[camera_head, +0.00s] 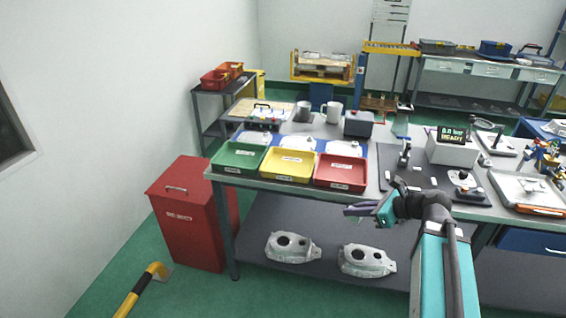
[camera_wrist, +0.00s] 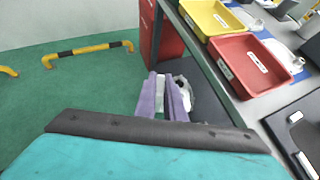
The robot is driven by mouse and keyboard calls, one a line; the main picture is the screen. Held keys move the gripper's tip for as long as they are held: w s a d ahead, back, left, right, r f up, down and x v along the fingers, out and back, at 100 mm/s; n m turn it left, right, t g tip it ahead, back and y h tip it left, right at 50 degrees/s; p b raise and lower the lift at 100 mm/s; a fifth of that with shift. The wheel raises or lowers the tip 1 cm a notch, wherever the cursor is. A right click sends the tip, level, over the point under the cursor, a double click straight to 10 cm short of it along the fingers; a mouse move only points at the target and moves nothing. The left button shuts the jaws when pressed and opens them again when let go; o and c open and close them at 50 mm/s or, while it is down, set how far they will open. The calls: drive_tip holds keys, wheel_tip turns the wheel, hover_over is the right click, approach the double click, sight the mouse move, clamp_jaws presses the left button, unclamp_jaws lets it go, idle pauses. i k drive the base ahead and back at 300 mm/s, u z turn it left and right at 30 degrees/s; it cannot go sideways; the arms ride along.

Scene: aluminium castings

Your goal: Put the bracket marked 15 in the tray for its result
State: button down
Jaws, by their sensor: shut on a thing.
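My gripper (camera_head: 360,209) is in front of the table's front edge, to the right of and below the red tray (camera_head: 341,171). In the wrist view its purple fingers (camera_wrist: 163,98) are shut on a small pale part (camera_wrist: 160,88), mostly hidden between them. No mark 15 is readable on any part. The wrist view also shows the yellow tray (camera_wrist: 208,18) and red tray (camera_wrist: 250,64).
Pale castings lie on a blue mat behind the trays. Two larger castings (camera_head: 292,248) (camera_head: 367,261) lie on the lower shelf. A test box (camera_head: 452,150) reads READY. A red bin (camera_head: 190,215) and a yellow-black barrier (camera_head: 140,289) stand at the left.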

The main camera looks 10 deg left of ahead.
sight(277, 168)
drive_tip(key=u, duration=0.4)
drive_tip(key=i, duration=0.5)
drive_tip(key=u, duration=0.9)
drive_tip(key=i, duration=0.75)
drive_tip(key=u, duration=0.4)
